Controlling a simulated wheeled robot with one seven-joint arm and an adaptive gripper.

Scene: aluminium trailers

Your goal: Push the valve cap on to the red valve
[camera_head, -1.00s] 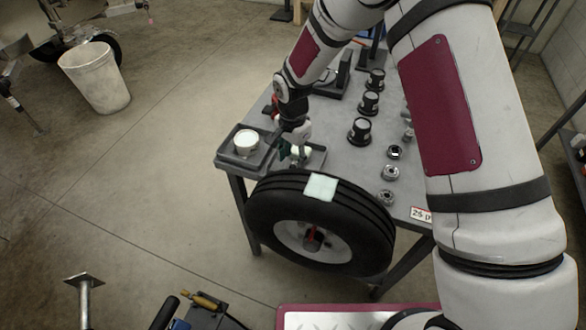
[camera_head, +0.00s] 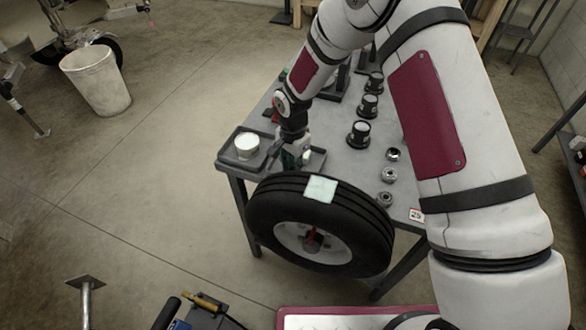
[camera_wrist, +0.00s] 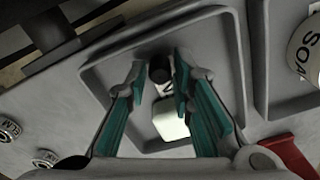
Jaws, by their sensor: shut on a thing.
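My gripper (camera_head: 297,157) is low over the small square tray at the front left of the grey table. In the wrist view its teal-padded fingers (camera_wrist: 160,72) are around a small dark cylinder, which looks like the valve cap (camera_wrist: 159,66). A white block (camera_wrist: 171,121) shows between the fingers, in the tray (camera_wrist: 120,88). A tyred wheel (camera_head: 262,212) stands upright against the table's front. A small red part at its hub, seemingly the red valve (camera_head: 313,236), shows in the head view. The cap is too small to make out there.
A second tray (camera_head: 229,160) with a white-topped tub (camera_head: 246,145) adjoins on the left. Several black-based jars (camera_head: 359,133) and metal fittings (camera_head: 390,175) line the table's right. A red-handled item (camera_wrist: 289,155) lies near the gripper. A white bin (camera_head: 97,80) stands on open floor.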

